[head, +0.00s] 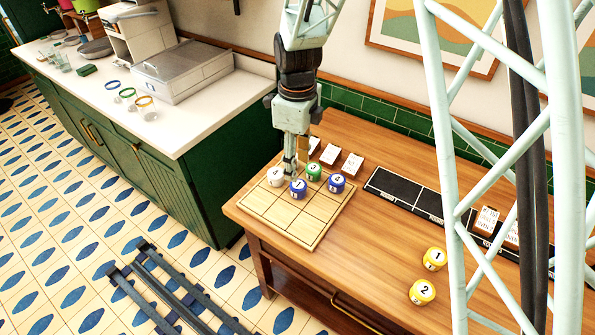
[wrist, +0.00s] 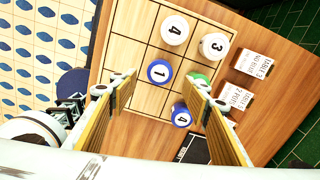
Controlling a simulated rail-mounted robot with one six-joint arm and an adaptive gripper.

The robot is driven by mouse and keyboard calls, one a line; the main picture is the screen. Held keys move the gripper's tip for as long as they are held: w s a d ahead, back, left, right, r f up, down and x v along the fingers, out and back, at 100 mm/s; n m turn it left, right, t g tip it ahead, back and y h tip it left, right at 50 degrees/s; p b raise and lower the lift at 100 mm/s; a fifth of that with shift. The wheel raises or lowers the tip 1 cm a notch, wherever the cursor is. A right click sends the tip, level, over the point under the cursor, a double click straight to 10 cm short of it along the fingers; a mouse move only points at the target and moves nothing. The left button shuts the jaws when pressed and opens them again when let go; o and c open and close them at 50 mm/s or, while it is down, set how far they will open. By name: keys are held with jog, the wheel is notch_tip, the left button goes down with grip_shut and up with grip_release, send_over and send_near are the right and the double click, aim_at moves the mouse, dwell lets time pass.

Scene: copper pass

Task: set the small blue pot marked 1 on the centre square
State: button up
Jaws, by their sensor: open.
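The small blue pot marked 1 (head: 298,188) stands upright on the centre square of the wooden grid board (head: 307,232). It also shows in the wrist view (wrist: 160,71), on the middle square. My gripper (head: 292,177) is over the board, with its fingers pointing down. In the wrist view my gripper (wrist: 160,80) is open, one finger on each side of the blue pot. A gap shows between the pot and each finger; I cannot tell the height of the tips against it.
Close by stand a white pot 4 (wrist: 175,30), a white pot 3 (wrist: 214,46), a green pot 3 (head: 313,171) and a blue pot 4 (head: 337,183). Yellow pots 1 (head: 434,259) and 2 (head: 422,292) stand far right. The board's front squares are clear.

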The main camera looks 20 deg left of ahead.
jog(key=shift+r, duration=1.15)
